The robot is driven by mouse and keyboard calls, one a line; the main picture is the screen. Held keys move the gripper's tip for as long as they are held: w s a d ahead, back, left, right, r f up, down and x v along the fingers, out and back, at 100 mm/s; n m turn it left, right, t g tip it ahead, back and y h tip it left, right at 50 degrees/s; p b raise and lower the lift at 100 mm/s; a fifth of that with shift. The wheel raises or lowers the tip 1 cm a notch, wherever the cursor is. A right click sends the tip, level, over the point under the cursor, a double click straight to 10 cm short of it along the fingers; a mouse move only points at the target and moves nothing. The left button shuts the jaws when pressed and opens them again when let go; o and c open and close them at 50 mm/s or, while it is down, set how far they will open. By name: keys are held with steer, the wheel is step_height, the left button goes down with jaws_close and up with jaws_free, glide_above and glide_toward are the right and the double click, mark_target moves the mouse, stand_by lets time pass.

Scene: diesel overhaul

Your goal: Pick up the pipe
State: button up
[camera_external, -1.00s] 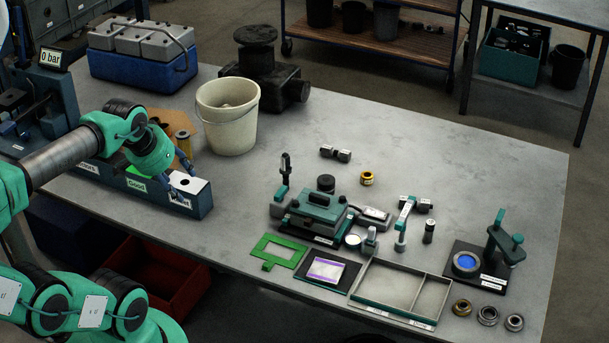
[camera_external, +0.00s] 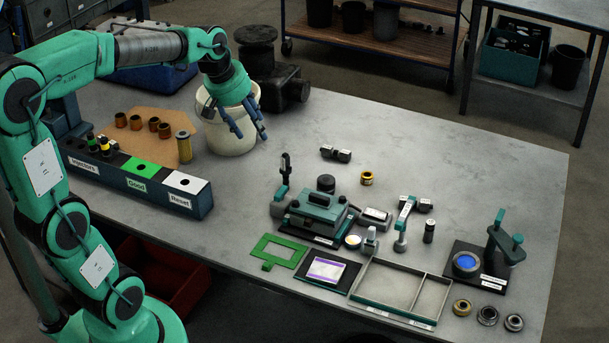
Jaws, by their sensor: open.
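My gripper (camera_external: 250,136) is open and empty, its dark blue fingers pointing down in front of the cream bucket (camera_external: 212,133). It looks above the table; I cannot tell its exact height. No thing here is plainly a long pipe. A tall brass-coloured cylinder (camera_external: 184,147) stands upright to the left of the bucket, apart from my gripper. I cannot tell which of these is the pipe. The bucket's inside is mostly hidden behind my gripper.
A label box (camera_external: 150,190) and several brass sleeves (camera_external: 136,122) are at the left. A green fixture (camera_external: 315,214), a divided tray (camera_external: 360,284) and a stand (camera_external: 506,240) crowd the front right. The table's back right (camera_external: 480,160) is clear.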

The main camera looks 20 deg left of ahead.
steer(key=w+d+f+n+g+h+p, duration=0.1)
steer(key=w+d+f+n+p, duration=0.35)
steer(key=w+d, duration=0.65)
steer(key=w+d+f+n+g+h+p, duration=0.15)
steer(key=w+d+f+n, duration=0.35)
steer(key=w+d+f, duration=0.6)
steer(key=w+d+f+n+p, duration=0.2)
steer(key=w+d+f+n, duration=0.2)
steer(key=w+d+f, duration=0.1)
steer(key=shift+w+d+f, duration=0.4)
steer(key=shift+w+f, duration=0.35)
steer(key=shift+w, duration=0.35)
steer(key=shift+g, duration=0.25)
glide_above(404, 198)
steer(key=a, duration=0.2)
steer(key=shift+s+a+f, duration=0.1)
steer(key=shift+s+f, duration=0.1)
steer(key=shift+f, duration=1.8)
steer(key=shift+s+a+f, duration=0.1)
steer(key=shift+s+f, duration=0.05)
steer(key=shift+f, duration=1.8)
steer(key=shift+d+f, duration=0.1)
steer(key=shift+b+x, duration=0.6)
steer(key=shift+x, duration=1.9)
